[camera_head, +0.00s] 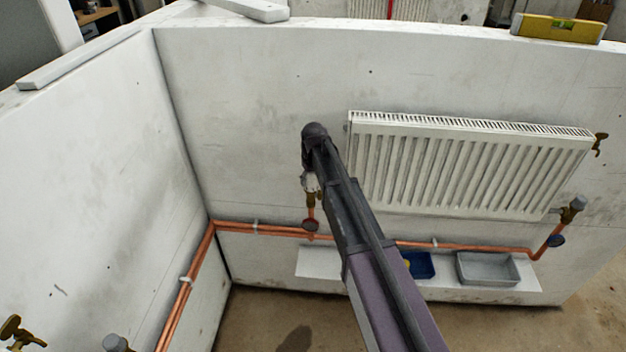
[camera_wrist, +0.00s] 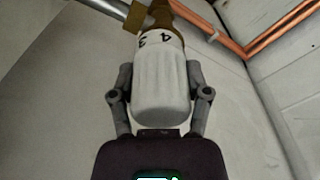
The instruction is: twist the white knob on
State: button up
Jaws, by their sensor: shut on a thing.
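The white knob (camera_wrist: 161,90) is a ribbed cylinder with black numbers near its far end, in the middle of the wrist view. My gripper (camera_wrist: 160,88) has one finger on each side of it and is shut on it. The knob sits in line with a brass valve body (camera_wrist: 160,18); whether it is seated on the valve I cannot tell. In the head view the knob (camera_head: 309,183) shows only as a small pale patch at the radiator's left, mostly hidden by my arm. The white radiator (camera_head: 465,165) hangs on the wall.
Copper pipes (camera_head: 265,229) run along the wall's lower part. A white shelf (camera_head: 318,263) holds a blue tray (camera_head: 423,265) and a grey tray (camera_head: 487,268). A yellow level (camera_head: 558,28) lies on the wall top.

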jog(key=shift+s+f+m, duration=0.1)
jog(key=shift+f+m, duration=0.05)
jog(key=shift+m, duration=0.15)
dwell(0.4)
jog(key=shift+m, duration=0.6)
jog(key=m, duration=0.4)
jog(key=shift+h, duration=0.4)
jog(key=m, duration=0.6)
jog(key=shift+h, duration=0.3)
jog(key=o, duration=1.3)
jog(key=shift+c, duration=0.2)
jog(key=shift+r, duration=0.2)
